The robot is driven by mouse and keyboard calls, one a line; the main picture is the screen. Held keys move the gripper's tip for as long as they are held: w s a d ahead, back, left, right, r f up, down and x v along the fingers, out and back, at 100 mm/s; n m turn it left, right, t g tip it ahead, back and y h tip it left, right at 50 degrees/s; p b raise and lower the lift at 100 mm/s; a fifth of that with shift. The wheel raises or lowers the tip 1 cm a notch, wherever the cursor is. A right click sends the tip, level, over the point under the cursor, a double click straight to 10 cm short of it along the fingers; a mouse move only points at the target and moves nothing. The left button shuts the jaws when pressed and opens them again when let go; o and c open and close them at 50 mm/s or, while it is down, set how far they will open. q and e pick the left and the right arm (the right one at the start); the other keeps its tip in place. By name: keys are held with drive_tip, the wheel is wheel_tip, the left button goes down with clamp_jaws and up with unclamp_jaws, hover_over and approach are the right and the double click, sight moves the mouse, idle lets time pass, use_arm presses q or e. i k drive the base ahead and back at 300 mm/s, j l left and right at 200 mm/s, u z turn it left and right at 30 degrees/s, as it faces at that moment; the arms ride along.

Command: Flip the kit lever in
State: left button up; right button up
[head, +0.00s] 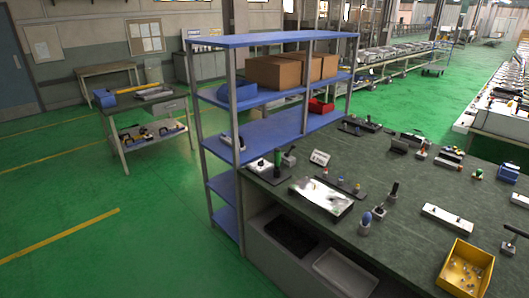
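Several small fixtures with upright handles stand on the dark green worktop (420,240); I cannot tell which is the kit lever. One has a black handle (394,190) pointing up, near the worktop's middle. A blue-knobbed piece (365,218) stands near the front edge. A green-handled piece (278,160) stands at the left end of the worktop. Another black-handled piece (513,236) sits at the right edge of the view, partly cut off. A black-edged tray (335,208) with a shiny, light surface lies left of the middle. Neither of my grippers shows.
A blue shelf rack (275,128) with cardboard boxes (272,72) stands at the worktop's left end. A yellow bin (466,272) with small parts sits at the front right. A white block (447,220) lies behind it. Green floor (100,200) is open at left.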

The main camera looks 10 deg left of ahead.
sight(293, 147)
drive_tip(key=i+j+z, duration=0.5)
drive_tip(key=i+j, duration=0.3)
drive_tip(key=i, duration=0.45)
drive_tip(key=i+j+z, duration=0.45)
drive_tip(key=i+j, duration=0.6)
drive_tip(key=j, duration=0.2)
